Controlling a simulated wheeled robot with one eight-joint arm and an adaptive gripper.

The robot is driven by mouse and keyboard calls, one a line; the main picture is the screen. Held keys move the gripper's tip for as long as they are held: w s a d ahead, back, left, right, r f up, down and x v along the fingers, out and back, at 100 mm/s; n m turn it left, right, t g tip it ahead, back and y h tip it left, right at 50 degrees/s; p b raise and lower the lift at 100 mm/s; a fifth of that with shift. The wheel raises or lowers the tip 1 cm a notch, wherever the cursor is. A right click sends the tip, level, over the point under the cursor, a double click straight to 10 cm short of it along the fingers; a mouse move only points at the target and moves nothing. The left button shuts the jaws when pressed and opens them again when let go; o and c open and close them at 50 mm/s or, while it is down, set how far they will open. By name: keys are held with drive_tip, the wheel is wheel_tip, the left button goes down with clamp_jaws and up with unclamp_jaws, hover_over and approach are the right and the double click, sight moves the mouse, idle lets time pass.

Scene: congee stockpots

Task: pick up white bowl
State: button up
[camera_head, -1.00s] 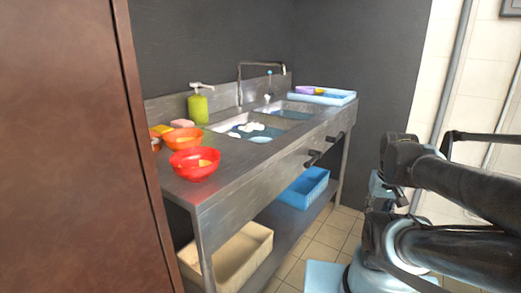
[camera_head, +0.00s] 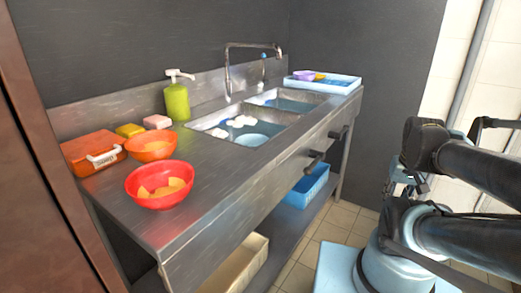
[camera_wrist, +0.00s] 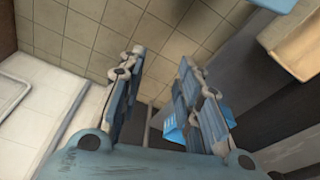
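A pale, rounded bowl-like item (camera_head: 250,139) sits in the near basin of the metal sink (camera_head: 274,124) in the head view. White lumps (camera_head: 241,121) lie beside it; their exact shape is too small to tell. My gripper (camera_wrist: 162,57) shows in the wrist view with its two fingers apart and nothing between them. It points toward the tiled floor, away from the sink items. The head view shows my arm at the right, but not the fingertips.
A red bowl (camera_head: 158,200), an orange bowl (camera_head: 151,151), an orange box (camera_head: 84,156) and a green pump bottle (camera_head: 177,101) stand on the counter's left. A blue tray (camera_head: 322,83) is at its far end. A brown panel (camera_head: 30,150) borders the left.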

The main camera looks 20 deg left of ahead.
drive_tip(key=w+a+r+n+g+y, duration=0.1)
drive_tip(key=w+a+r+n, duration=0.1)
drive_tip(key=w+a+r, duration=0.55)
drive_tip(key=w+a+r+n+g+y, duration=0.1)
drive_tip(key=w+a+r+n, duration=0.3)
drive_tip(key=a, duration=0.6)
drive_tip(key=w+a+r+n+g+y, duration=0.15)
drive_tip(key=w+a+r, duration=0.25)
drive_tip(key=a+r, duration=0.4)
drive_tip(key=w+a+r+n+g, duration=0.1)
drive_tip(key=w+a+r+n, duration=0.15)
drive_tip(key=a, duration=1.05)
drive_tip(key=shift+y, duration=0.35)
drive_tip(key=x, duration=1.2)
drive_tip(key=shift+s+a+f, duration=0.1)
drive_tip(key=shift+s, duration=0.05)
drive_tip(key=shift+a+r+x, duration=0.1)
drive_tip(key=shift+a+x, duration=0.05)
drive_tip(key=shift+x, duration=0.7)
drive_tip(key=shift+a+r+x, duration=0.1)
drive_tip(key=shift+a+x, duration=0.05)
drive_tip(key=shift+x, duration=0.75)
drive_tip(key=shift+a+x, duration=0.15)
drive_tip(key=shift+x, duration=0.7)
drive_tip(key=shift+s, duration=0.15)
